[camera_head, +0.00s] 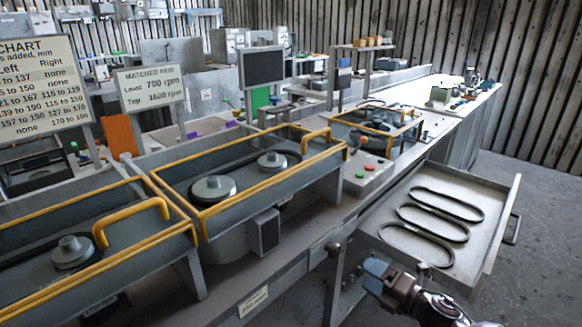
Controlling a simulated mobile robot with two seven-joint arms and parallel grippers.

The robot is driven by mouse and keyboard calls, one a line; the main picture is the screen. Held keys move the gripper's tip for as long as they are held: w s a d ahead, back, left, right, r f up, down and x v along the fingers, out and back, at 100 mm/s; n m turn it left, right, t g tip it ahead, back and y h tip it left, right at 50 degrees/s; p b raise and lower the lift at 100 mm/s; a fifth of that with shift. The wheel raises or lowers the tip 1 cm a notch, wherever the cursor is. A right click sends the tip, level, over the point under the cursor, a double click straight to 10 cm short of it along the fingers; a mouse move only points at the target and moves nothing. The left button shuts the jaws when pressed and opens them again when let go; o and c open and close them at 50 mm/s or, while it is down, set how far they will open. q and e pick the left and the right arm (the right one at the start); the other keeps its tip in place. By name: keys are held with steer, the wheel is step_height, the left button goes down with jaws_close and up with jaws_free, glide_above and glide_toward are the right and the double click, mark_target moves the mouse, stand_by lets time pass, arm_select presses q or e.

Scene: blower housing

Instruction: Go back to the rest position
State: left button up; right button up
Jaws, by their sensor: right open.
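My right gripper (374,272) shows at the bottom right, its arm coming in from the lower edge. It is open, and I see nothing held in it. It is in front of the near left corner of an open drawer (483,212). Several dark belts (436,222) lie as loops in the drawer, apart from the gripper. My left gripper is not in view.
Yellow-railed guards (215,205) surround pulleys (213,187) on the left bench. A control box with red and green buttons (362,175) stands beside the drawer. A chart board (40,88) stands at the left. The grey floor (545,195) at the right is clear.

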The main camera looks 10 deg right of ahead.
steer(key=s+f+m+g+h, duration=0.1)
steer(key=s+f+m+h, duration=0.2)
steer(key=s+m, duration=0.6)
steer(key=s+f+m+g+h+p, duration=0.1)
steer(key=s+f+m+h, duration=0.3)
steer(key=s+m, duration=0.5)
steer(key=s+f+m+g+h+p, duration=0.1)
steer(key=s+f+m+h, duration=0.2)
steer(key=s+m, duration=0.5)
steer(key=s+d+h, duration=0.1)
steer(key=s, duration=0.2)
steer(key=shift+f+m, duration=0.3)
steer(key=shift+m, duration=0.1)
steer(key=shift+a, duration=0.1)
